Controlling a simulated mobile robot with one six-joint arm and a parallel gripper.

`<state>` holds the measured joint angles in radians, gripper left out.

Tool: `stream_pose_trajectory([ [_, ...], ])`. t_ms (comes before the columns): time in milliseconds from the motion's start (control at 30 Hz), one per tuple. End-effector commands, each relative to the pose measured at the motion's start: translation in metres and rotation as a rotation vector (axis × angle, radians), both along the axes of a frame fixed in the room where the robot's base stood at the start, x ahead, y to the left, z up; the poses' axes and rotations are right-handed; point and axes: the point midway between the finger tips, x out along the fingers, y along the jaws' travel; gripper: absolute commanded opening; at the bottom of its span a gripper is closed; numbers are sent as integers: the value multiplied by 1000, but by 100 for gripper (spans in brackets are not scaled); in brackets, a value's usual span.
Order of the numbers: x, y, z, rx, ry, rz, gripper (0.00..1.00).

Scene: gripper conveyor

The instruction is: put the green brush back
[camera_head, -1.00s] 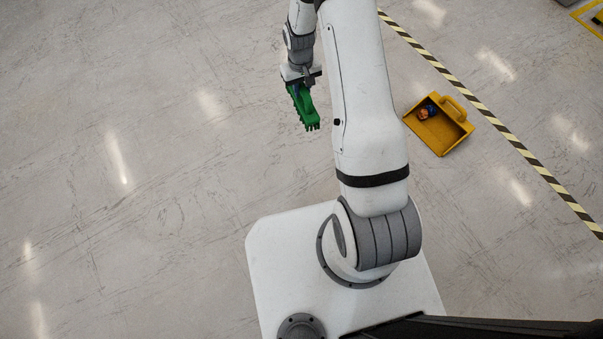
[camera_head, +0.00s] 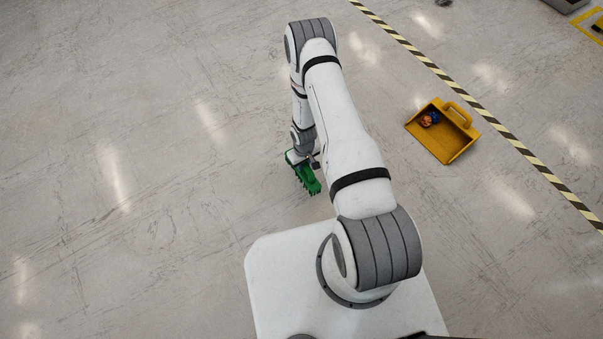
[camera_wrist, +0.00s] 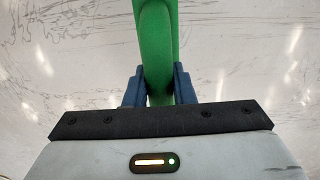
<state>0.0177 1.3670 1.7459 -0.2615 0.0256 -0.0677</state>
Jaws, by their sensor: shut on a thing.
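The green brush (camera_head: 308,179) hangs from my gripper (camera_head: 300,160), left of my arm in the head view. In the wrist view the blue fingers of my gripper (camera_wrist: 158,88) are closed on both sides of the green brush (camera_wrist: 156,38). The brush's bristle side shows at its lower right edge in the head view. Its far end is cut off in the wrist view. I cannot tell exactly how high it is above the floor.
A yellow dustpan (camera_head: 452,146) with small blue and orange things (camera_head: 430,119) in it lies on the floor to the right. A striped floor line (camera_head: 480,104) runs behind it. The floor (camera_head: 120,130) on the left is clear.

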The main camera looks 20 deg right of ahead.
Motion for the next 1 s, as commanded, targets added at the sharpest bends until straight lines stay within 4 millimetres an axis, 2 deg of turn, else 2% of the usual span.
stream_pose_trajectory([
  [33, 1, 0, -8, 0, -1, -1, 0],
  [167, 1, 0, -20, 0, -1, 1, 0],
  [333, 1, 0, -44, 0, -1, 1, 0],
  [733, 1, 1, -49, -1, -1, 0, 0],
  [767, 1, 1, -47, -1, -1, 1, 25],
  [1000, 1, 1, -47, -1, -1, 1, 45],
])
